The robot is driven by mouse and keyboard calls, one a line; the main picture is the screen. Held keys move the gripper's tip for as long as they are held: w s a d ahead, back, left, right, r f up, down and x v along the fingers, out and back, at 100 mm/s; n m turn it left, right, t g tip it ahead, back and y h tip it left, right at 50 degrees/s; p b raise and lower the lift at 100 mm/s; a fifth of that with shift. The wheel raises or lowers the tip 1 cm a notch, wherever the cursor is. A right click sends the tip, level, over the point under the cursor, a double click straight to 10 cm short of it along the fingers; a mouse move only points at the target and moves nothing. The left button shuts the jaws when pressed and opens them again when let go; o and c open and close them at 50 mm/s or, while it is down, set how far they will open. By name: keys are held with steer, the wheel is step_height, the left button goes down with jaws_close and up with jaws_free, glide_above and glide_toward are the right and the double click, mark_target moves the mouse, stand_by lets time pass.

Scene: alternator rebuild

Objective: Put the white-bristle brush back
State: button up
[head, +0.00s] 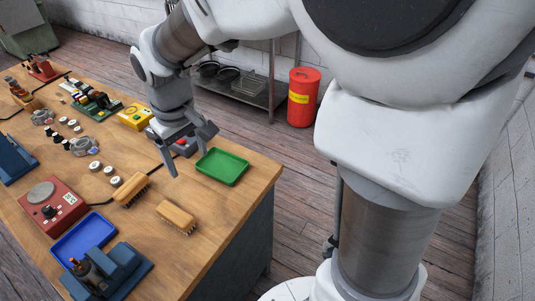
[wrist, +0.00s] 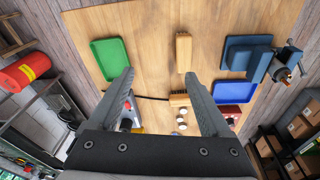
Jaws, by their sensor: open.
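Two wooden-backed brushes lie on the workbench. The nearer brush (head: 177,216) seems to have pale bristles; it also shows in the wrist view (wrist: 184,52). The other brush (head: 131,191) has darker-looking bristles and lies beside the round parts; it is partly visible in the wrist view (wrist: 179,100). Bristle colours are hard to tell at this size. My gripper (head: 188,163) is open and empty above the bench, near the green tray and beyond the brushes. The wrist view shows bare wood between its spread fingers (wrist: 160,78).
An empty green tray (head: 222,167) lies by the bench's right edge. A blue tray (head: 83,240), a blue vise (head: 108,272) and a red device (head: 52,205) stand at the near left. A red bin (head: 303,97) stands on the floor. Wood around the nearer brush is clear.

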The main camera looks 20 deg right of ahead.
steer(key=s+d+r+m+t, duration=0.2)
steer(key=s+d+r, duration=0.2)
steer(key=s+d, duration=0.2)
steer(key=s+d+r+m+t, duration=0.2)
steer(key=s+d, duration=0.4)
steer(key=s, duration=0.3)
steer(key=shift+d+r+m, duration=0.35)
steer(key=shift+r+m, duration=0.25)
steer(key=shift+r, duration=0.25)
steer(key=shift+w, duration=0.1)
steer(key=c, duration=0.5)
steer(key=shift+a, duration=0.1)
steer(key=shift+a, duration=0.15)
